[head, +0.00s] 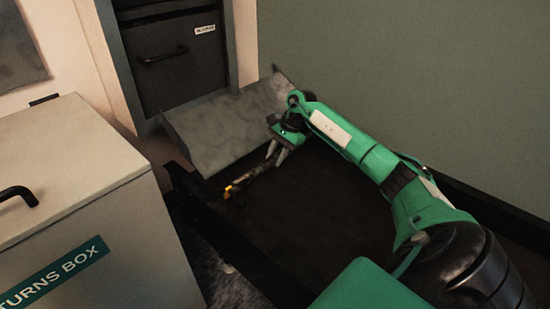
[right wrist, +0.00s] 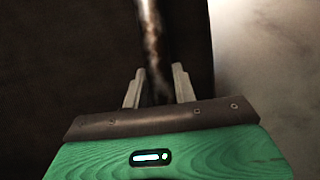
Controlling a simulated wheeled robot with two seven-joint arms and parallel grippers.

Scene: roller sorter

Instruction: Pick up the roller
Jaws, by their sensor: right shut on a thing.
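The roller (head: 252,176) is a thin dark rod with a yellow-orange end, low over the dark conveyor surface (head: 310,215) in the head view. My right gripper (head: 277,156) is shut on it near its upper right end. In the right wrist view the roller (right wrist: 153,45) runs up from between the two grey fingers (right wrist: 157,88), with a worn, brownish, shiny surface. I cannot tell whether the roller touches the surface below. My left gripper is not in view.
A grey metal chute (head: 225,125) lies behind the gripper, below a dark drawer cabinet (head: 178,65). A pale returns box (head: 75,160) with a black handle stands at the left. A black rail (head: 240,245) edges the dark surface. A green-grey wall is at the right.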

